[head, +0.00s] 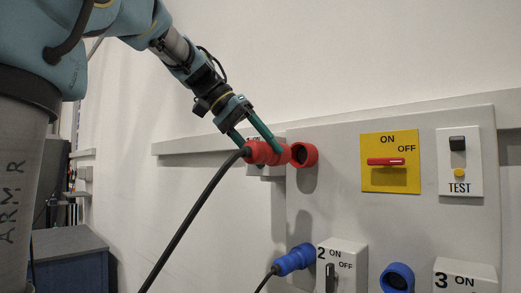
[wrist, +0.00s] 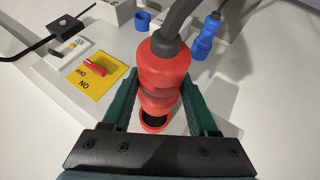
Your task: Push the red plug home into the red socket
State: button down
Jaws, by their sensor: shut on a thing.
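The red plug (head: 259,153) is held between the two green fingers of my gripper (head: 263,147), with a black cable trailing down from its back end. In the wrist view, the plug (wrist: 163,72) fills the space between the fingers of my gripper (wrist: 160,88). The red socket (head: 306,154) is on the grey panel, just right of the plug's front end. In the wrist view, the socket (wrist: 153,127) shows its dark opening just past the plug's nose. The plug looks outside the socket; the exact gap is hard to tell.
A yellow ON/OFF switch plate (head: 390,162) with a red handle and a white TEST box (head: 459,162) are right of the socket. Below are a blue plug (head: 294,259), a blue socket (head: 397,278) and a switch box marked 2 (head: 342,262). The wall above is clear.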

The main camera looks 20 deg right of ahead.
jog(key=shift+w+d+p, duration=0.3)
jog(key=shift+w+d, duration=0.1)
jog(key=shift+d, duration=0.3)
jog(key=shift+w+d+p, duration=0.25)
jog(key=shift+w+d, duration=0.15)
jog(key=shift+d, duration=0.3)
jog(key=shift+w+d+p, duration=0.3)
jog(key=shift+w+d, duration=0.1)
jog(key=shift+d, duration=0.3)
jog(key=shift+w+d+r+p, duration=0.1)
jog(key=shift+w+d+p, duration=0.25)
jog(key=shift+d, duration=0.25)
jog(key=shift+w+d+f+p, duration=0.1)
jog(key=shift+w+d+p, duration=0.25)
jog(key=shift+d, duration=0.3)
jog(key=shift+w+d+r+p, duration=0.1)
jog(key=shift+w+d+p, duration=0.25)
jog(key=shift+d, duration=0.25)
jog(key=shift+c, duration=0.5)
grip_release()
jog(key=b+v, duration=0.2)
jog(key=v, duration=0.8)
jog(key=shift+a+r, duration=0.2)
jog(key=shift+r, duration=0.1)
jog(key=shift+w, duration=0.1)
